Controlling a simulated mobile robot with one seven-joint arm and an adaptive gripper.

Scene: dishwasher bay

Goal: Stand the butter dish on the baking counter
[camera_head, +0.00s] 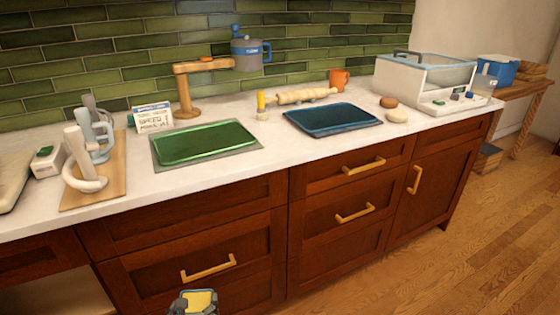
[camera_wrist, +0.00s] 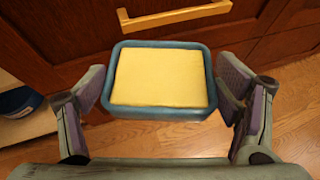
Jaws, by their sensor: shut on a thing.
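The butter dish, a blue rectangular dish with a flat yellow block in it (camera_wrist: 160,80), is between the fingers of my gripper (camera_wrist: 162,92) in the wrist view. The fingers are shut on its left and right sides, and it sits about level. In the head view the dish (camera_head: 200,300) shows at the bottom edge, in front of the drawers and below the countertop. My gripper (camera_head: 193,303) is partly cut off there. The baking counter (camera_head: 275,152) is a white top along the green tiled wall.
On the counter are a green tray (camera_head: 204,143), a blue tray (camera_head: 332,119), a rolling pin (camera_head: 305,96), a wooden stand (camera_head: 184,90), an orange mug (camera_head: 339,80) and a white machine (camera_head: 425,80). Bare counter shows along the front edge. A drawer handle (camera_head: 208,268) projects near the dish.

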